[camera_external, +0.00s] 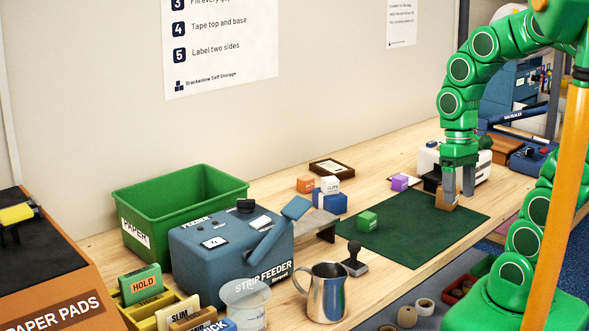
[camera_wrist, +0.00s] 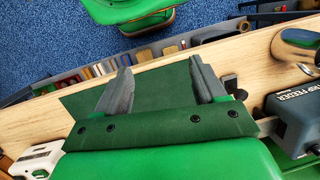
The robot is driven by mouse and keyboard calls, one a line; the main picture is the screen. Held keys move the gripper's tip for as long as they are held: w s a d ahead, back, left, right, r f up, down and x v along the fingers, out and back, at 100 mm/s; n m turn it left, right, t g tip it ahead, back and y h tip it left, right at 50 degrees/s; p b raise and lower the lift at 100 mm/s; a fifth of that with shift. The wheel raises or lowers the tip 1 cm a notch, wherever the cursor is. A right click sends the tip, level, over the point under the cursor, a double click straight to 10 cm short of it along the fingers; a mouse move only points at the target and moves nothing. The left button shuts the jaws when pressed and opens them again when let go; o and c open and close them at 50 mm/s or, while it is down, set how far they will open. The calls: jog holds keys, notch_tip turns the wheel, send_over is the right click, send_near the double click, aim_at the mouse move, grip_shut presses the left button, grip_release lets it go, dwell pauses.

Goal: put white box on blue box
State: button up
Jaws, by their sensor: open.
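The small white box (camera_external: 331,184), with dark lettering on its front, rests on top of the blue box (camera_external: 333,204) on the bench, left of the green mat. My gripper (camera_external: 458,192) is at the far right part of the mat, well to the right of both boxes, fingers pointing down. Its two fingers are apart in the wrist view (camera_wrist: 160,66), with only green mat seen between them. A tan box (camera_external: 445,200) is at the fingers in the outside view; I cannot tell if they touch it. Neither the white nor the blue box shows in the wrist view.
An orange box (camera_external: 305,184) is beside the blue box. A green box (camera_external: 367,221) and a purple box (camera_external: 400,182) are at the mat (camera_external: 425,228). The strip feeder (camera_external: 232,250), green bin (camera_external: 180,205), stamp (camera_external: 354,259) and metal jug (camera_external: 327,293) stand left.

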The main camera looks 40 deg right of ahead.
jog(key=s+d+n+h, duration=0.1)
jog(key=s+d, duration=0.1)
jog(key=shift+s+d+r, duration=0.15)
jog(key=shift+s+d, duration=0.15)
jog(key=shift+s, duration=0.1)
jog(key=shift+o, duration=0.3)
